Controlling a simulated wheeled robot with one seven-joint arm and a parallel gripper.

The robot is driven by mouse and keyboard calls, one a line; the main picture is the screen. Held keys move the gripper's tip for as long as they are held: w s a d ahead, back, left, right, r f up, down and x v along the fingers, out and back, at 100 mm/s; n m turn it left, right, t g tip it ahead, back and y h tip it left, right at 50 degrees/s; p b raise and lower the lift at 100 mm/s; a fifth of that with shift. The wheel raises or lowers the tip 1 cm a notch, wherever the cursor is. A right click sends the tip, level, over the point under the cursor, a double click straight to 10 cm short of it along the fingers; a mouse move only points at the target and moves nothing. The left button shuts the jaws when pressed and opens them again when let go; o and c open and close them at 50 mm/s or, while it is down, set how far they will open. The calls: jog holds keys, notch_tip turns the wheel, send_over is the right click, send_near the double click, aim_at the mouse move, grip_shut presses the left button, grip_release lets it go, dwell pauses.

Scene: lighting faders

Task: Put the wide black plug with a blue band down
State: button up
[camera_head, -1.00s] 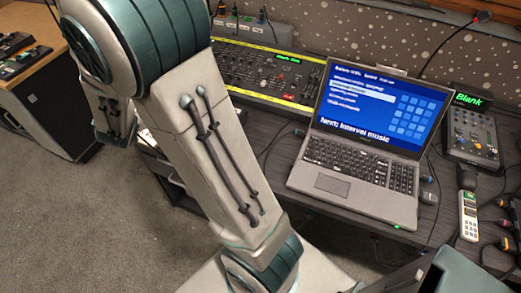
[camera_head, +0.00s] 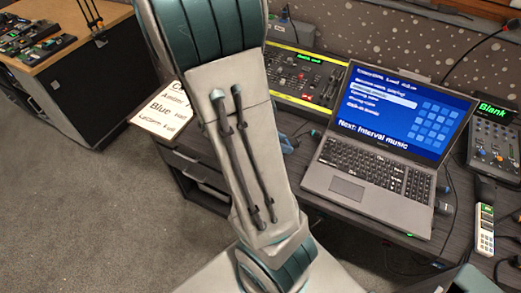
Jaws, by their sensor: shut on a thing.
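My arm runs down the middle of the head view, but my gripper's fingertips do not show. The wide black plug with a blue band cannot be made out for certain. A small dark plug with a blue part (camera_head: 443,188) is at the right side of the laptop (camera_head: 368,190), with a grey one (camera_head: 443,208) just below it. Whether either is the task's plug, I cannot tell.
The dark desk carries a mixing console (camera_head: 305,78), a small fader unit (camera_head: 494,135) and a handset with buttons (camera_head: 484,228). Loose cables run along the right. A printed card (camera_head: 165,110) lies left of my arm. A wooden-topped cabinet (camera_head: 85,45) stands at the upper left.

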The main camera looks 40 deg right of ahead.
jog(key=w+f, duration=0.2)
jog(key=w, duration=0.1)
jog(key=w+f, duration=0.2)
jog(key=w, duration=0.2)
jog(key=w+a+f, duration=0.1)
jog(key=w+f, duration=0.2)
jog(key=w, duration=0.1)
jog(key=shift+f, duration=2.05)
jog(key=shift+f, duration=0.1)
jog(key=shift+f, duration=0.3)
jog(key=o, duration=0.8)
jog(key=shift+r, duration=0.1)
jog(key=shift+r, duration=0.1)
